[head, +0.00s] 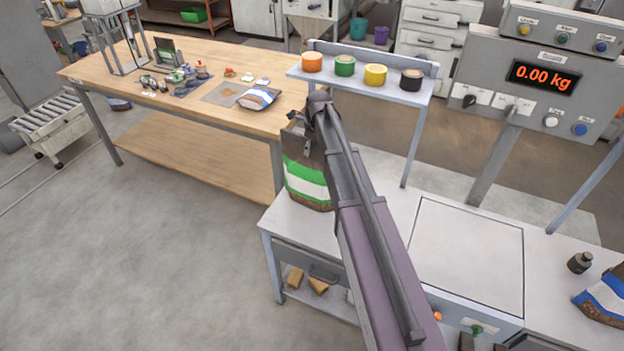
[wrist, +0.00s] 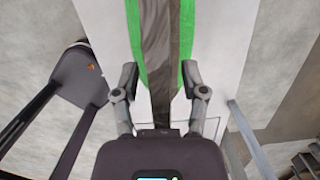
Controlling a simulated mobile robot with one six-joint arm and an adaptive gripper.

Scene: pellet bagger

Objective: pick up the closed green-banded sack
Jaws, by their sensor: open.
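The green-banded sack (head: 304,183) stands upright at the left end of the grey bench (head: 308,232). It has a brown body with green and white bands; my arm hides its right side and part of its top. In the wrist view, the sack (wrist: 160,45) shows from above as a narrow dark strip between green sides. My gripper (wrist: 159,78) is open, with one finger to each side of the dark strip. I cannot tell whether either finger touches the sack.
A scale display (head: 545,77) reads 0.00 kg. A shelf (head: 400,91) with several coloured tape rolls rises behind the sack. A blue-banded sack (head: 604,299) lies at the far right, near a small black bottle (head: 579,262). A wooden table (head: 215,60) stands at back left.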

